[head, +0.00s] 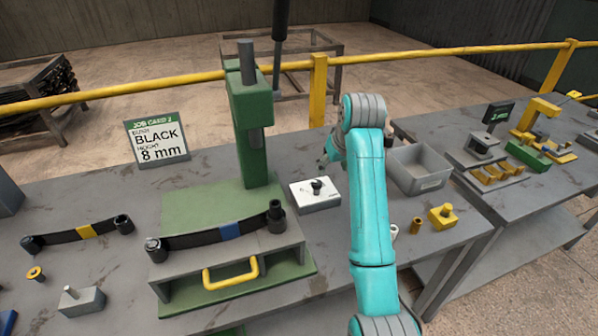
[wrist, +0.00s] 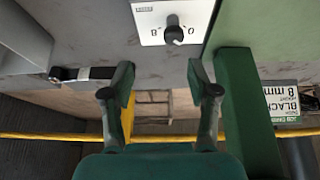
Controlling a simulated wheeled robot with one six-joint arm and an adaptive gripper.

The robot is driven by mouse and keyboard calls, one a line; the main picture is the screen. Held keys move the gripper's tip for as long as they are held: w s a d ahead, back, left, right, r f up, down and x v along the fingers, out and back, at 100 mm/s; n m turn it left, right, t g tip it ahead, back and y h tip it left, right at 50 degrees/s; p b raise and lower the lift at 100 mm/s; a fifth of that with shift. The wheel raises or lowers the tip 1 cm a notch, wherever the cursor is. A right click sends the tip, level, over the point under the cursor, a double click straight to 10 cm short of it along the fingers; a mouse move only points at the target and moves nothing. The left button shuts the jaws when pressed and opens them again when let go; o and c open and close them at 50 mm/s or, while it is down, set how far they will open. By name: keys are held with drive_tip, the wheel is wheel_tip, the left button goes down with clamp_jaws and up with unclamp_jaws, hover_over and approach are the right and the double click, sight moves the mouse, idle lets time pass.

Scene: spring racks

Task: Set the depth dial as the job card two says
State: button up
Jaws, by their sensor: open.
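The depth dial (head: 315,192) is a white box with a black knob, on the bench right of the green press. In the wrist view the dial (wrist: 173,22) is upside down at the top, with marks around its knob.
The green press (head: 252,120) stands close to the dial. A leaf spring (head: 215,236) with a blue band lies on its base. A grey bin (head: 418,170) and a yellow block (head: 443,215) are right of my arm. A yellow rail (head: 190,80) runs behind the bench.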

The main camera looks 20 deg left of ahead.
sight(317, 182)
drive_tip(key=shift+g, duration=0.4)
drive_tip(key=x, duration=0.3)
drive_tip(key=a+x, duration=0.1)
drive_tip(key=x, duration=0.2)
drive_tip(key=a+x, duration=0.1)
drive_tip(key=x, duration=0.3)
drive_tip(key=shift+r, duration=0.25)
clamp_jaws()
